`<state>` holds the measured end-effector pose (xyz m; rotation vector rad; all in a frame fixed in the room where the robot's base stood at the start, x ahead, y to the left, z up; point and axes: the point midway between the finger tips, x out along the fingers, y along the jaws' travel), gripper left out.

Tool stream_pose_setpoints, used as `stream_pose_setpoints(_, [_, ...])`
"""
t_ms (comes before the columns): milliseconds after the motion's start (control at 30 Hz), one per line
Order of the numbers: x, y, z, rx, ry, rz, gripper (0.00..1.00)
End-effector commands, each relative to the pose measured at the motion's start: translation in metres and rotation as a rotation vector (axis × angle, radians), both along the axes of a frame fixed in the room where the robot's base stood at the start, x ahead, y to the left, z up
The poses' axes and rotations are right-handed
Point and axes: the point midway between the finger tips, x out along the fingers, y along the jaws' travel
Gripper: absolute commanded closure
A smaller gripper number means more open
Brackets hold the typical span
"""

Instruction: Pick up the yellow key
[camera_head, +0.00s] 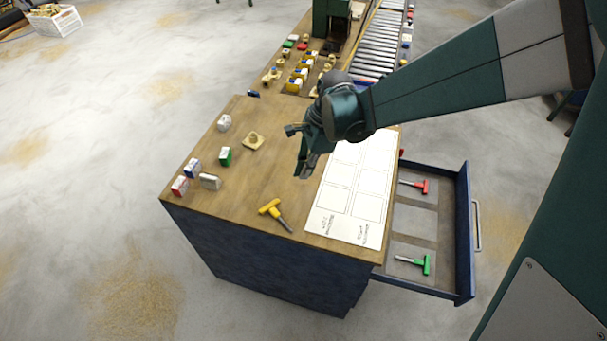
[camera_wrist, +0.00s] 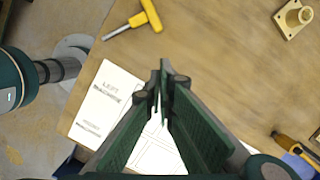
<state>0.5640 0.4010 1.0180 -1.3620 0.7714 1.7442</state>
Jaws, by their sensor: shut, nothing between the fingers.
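The yellow key (camera_head: 270,209) is T-shaped with a yellow handle and a metal shaft. It lies flat on the wooden bench top (camera_head: 225,190), near the front edge and left of the white sheet. In the wrist view the yellow key (camera_wrist: 150,15) is at the top, beyond the fingertips and apart from them. My gripper (camera_head: 303,172) is above the bench, behind and to the right of the key. In the wrist view my gripper (camera_wrist: 162,75) has its fingertips together with nothing between them.
A printed white sheet (camera_head: 350,190) lies on the bench's right side. An open drawer (camera_head: 415,220) holds a red key (camera_head: 420,186) and a green key (camera_head: 425,264). Several small boxes (camera_head: 192,168) and a brass part (camera_head: 253,141) stand on the left. Bare wood surrounds the yellow key.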

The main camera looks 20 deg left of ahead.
Motion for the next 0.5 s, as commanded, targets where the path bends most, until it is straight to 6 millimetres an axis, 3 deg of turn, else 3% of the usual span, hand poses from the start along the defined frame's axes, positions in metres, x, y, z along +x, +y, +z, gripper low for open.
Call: stream_pose_setpoints(500, [0.0009, 0.0039, 0.0003, -0.002, -0.004, 0.037, 1.00])
